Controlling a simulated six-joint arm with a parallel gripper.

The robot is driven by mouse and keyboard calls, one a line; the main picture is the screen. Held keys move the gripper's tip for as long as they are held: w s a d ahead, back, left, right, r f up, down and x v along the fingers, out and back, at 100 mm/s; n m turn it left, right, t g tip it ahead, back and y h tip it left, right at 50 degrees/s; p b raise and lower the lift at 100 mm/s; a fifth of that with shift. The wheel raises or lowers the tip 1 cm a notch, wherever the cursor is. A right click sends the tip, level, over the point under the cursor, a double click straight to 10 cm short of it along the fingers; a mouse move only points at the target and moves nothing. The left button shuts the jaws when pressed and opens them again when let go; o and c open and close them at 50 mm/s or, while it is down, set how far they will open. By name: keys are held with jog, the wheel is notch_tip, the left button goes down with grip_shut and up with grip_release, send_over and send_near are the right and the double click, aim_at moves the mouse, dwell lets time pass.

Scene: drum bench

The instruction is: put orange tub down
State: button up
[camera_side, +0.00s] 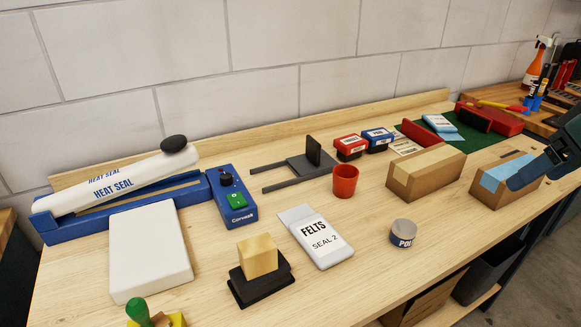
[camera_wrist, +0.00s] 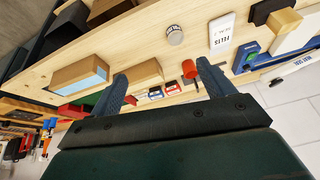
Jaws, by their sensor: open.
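The orange tub (camera_side: 345,181), a small red-orange cup, stands upright on the wooden bench near its middle. It also shows in the wrist view (camera_wrist: 189,69), small and beyond my right-hand finger. My gripper (camera_wrist: 162,68) is open, with wide-apart fingers and nothing between them. In the side view my gripper (camera_side: 527,172) is at the right edge, in front of part of a cardboard box and well away from the tub. Part of it is cut off by the frame.
Two cardboard boxes (camera_side: 428,172) (camera_side: 490,190) stand right of the tub. A grey-lidded tin (camera_side: 403,233), a white FELTS pouch (camera_side: 318,240) and a dark fixture (camera_side: 305,163) surround it. A blue heat sealer (camera_side: 228,196) is at left. Bare wood lies between the tub and tin.

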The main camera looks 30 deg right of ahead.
jog(key=shift+n, duration=0.9)
jog(key=shift+s+d+f, duration=0.1)
jog(key=shift+s+f, duration=0.5)
jog(key=shift+s, duration=0.35)
jog(key=shift+s+f, duration=0.55)
jog(key=shift+s, duration=0.35)
